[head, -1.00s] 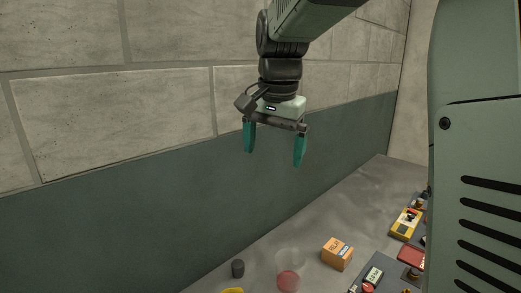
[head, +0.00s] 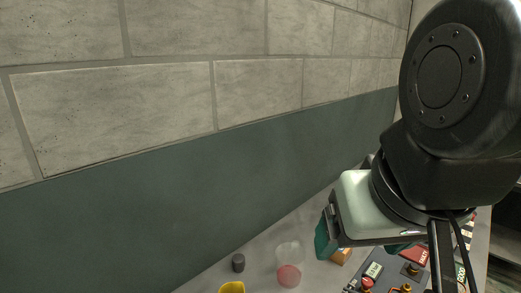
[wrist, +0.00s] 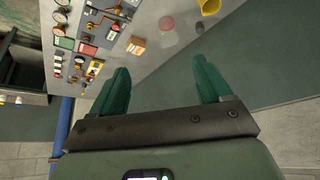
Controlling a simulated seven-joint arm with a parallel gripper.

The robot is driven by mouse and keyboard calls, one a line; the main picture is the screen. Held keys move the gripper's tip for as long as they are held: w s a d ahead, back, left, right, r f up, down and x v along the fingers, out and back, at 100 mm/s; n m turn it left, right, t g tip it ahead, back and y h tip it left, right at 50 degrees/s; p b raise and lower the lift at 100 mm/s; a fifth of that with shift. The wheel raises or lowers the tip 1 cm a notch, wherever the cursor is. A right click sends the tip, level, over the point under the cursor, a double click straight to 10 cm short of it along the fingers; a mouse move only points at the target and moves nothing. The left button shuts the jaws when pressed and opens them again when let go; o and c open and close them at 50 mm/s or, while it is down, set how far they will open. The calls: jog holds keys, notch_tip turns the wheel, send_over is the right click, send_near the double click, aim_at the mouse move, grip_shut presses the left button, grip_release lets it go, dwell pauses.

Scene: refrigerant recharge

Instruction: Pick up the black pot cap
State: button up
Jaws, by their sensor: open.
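The black pot cap looks to be the small dark grey cylinder (head: 238,263) standing on the grey bench top near the wall in the head view.
A clear pot with pink contents (head: 289,272) stands right of the cap. A yellow object (head: 231,287) is at the bottom edge. An orange box (wrist: 137,46) and panels with gauges and brass fittings (wrist: 90,35) lie farther along the bench. The wall runs behind the cap.

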jog(key=w+f+n+g+h, duration=0.1)
jog(key=w+f+n+h, duration=0.15)
jog(key=w, duration=0.35)
jog(key=w+f+n+g+h, duration=0.1)
jog(key=w+f+n, duration=0.1)
jog(key=w+n, duration=0.35)
jog(key=n+t+h, duration=0.4)
jog(key=n+t, duration=0.4)
jog(key=n, duration=1.3)
send_over(234, 264)
jog(key=s+a, duration=0.2)
jog(key=s, duration=0.2)
notch_tip(234, 264, down, 28)
jog(key=f, duration=0.8)
jog(key=shift+w+f, duration=0.3)
jog(key=shift+f, duration=0.05)
jog(key=x, duration=0.6)
jog(key=shift+w+d+f, duration=0.15)
jog(key=shift+w+f, duration=0.05)
jog(key=shift+c, duration=0.3)
